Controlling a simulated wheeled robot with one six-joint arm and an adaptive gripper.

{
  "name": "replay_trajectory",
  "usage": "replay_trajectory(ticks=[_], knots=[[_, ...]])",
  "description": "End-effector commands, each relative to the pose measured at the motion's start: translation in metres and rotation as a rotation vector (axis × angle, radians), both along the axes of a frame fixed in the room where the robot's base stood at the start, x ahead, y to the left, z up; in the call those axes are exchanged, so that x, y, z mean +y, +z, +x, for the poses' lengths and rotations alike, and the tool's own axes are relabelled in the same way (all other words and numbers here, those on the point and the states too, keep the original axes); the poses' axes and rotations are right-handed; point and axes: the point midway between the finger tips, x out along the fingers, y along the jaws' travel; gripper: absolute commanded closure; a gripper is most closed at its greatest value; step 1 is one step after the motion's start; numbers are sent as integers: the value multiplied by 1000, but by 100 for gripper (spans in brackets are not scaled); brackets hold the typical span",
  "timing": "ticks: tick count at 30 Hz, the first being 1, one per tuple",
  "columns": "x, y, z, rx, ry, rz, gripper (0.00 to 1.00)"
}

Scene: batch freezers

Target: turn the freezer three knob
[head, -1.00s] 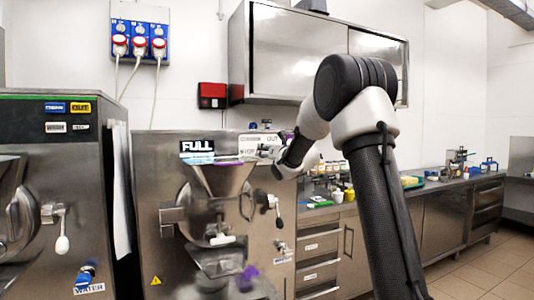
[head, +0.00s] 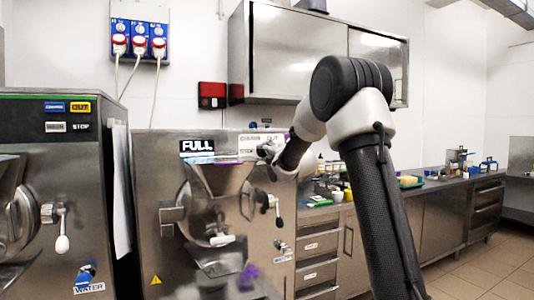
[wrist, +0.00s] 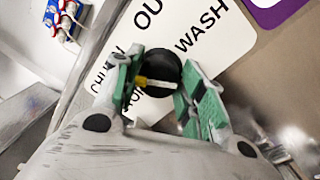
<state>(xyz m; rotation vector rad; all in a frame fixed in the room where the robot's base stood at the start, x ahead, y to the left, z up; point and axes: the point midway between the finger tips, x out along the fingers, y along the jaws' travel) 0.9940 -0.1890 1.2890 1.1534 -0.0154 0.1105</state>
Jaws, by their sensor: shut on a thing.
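A round black knob (wrist: 160,66) with a yellow pointer shows in the wrist view, on a white label panel reading "OUT" and "WASH", with other words partly covered. My gripper (wrist: 158,78) has its green-padded fingers on either side of the knob, shut on it. In the head view, my gripper (head: 268,153) is at the upper right front of the steel freezer (head: 152,245) with the "FULL" label. The knob is hidden there behind my gripper.
Another freezer (head: 50,165) stands at the left. The freezer's hopper (head: 220,178) and a black-handled lever (head: 278,210) lie below my gripper. A wall cabinet (head: 290,55) hangs above. A counter with small items runs to the right.

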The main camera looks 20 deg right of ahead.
Motion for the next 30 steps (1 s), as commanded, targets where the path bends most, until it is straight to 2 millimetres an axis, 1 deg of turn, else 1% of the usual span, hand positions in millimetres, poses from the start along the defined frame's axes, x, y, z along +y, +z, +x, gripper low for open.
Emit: replay_trajectory(ticks=[30], knots=[[2,0,0,29,3,963,83]])
